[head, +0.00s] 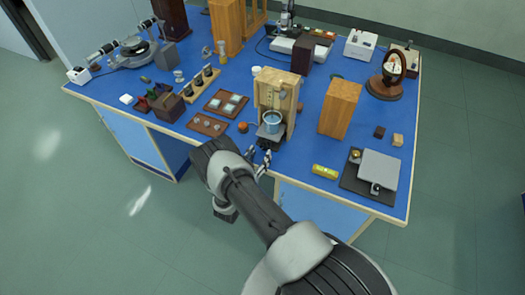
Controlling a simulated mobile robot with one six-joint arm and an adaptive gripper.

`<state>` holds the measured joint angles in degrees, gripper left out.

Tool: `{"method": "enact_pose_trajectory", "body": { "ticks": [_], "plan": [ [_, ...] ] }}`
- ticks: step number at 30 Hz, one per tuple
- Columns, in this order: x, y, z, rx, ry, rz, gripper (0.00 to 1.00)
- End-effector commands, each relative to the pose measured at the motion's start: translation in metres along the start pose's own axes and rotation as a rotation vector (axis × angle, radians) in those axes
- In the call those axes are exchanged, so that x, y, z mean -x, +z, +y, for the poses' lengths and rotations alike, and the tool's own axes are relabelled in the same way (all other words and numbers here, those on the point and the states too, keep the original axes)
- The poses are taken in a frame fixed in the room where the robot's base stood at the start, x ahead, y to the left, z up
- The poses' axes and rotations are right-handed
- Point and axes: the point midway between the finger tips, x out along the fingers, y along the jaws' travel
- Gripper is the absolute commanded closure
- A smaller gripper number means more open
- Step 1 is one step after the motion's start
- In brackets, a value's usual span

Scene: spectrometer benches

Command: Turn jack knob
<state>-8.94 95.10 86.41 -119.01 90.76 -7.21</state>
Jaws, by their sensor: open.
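A small dark jack (269,136) stands at the front edge of the blue bench, at the foot of an upright wooden stand (277,92). A grey-blue cup (272,121) sits on top of the jack. The jack's knob is too small to make out clearly; it is on or near the front side, close to my fingers. My gripper (265,160) is open and empty at the bench's front edge, just in front of and below the jack. I cannot tell whether a finger touches the knob.
A wooden block (340,108) stands right of the jack, with a yellow level (326,172) and a grey flat-topped device (378,170) nearer the right corner. Small trays (207,124) lie to the left. Open floor is in front of the bench.

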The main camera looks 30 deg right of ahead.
Motion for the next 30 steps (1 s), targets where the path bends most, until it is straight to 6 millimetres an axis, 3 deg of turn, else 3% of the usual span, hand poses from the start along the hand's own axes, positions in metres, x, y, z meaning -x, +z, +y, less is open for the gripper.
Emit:
{"method": "enact_pose_trajectory", "body": {
  "ticks": [3,7,18,30],
  "plan": [
    [-0.019,-0.001,-0.001,-0.001,-0.003,0.000,0.51],
    [-0.030,0.000,0.000,0.000,-0.001,0.001,0.51],
    [-0.034,0.000,0.000,0.001,0.000,0.000,0.51],
    [-0.034,0.000,0.000,0.001,0.000,0.001,0.78]
  ]
}}
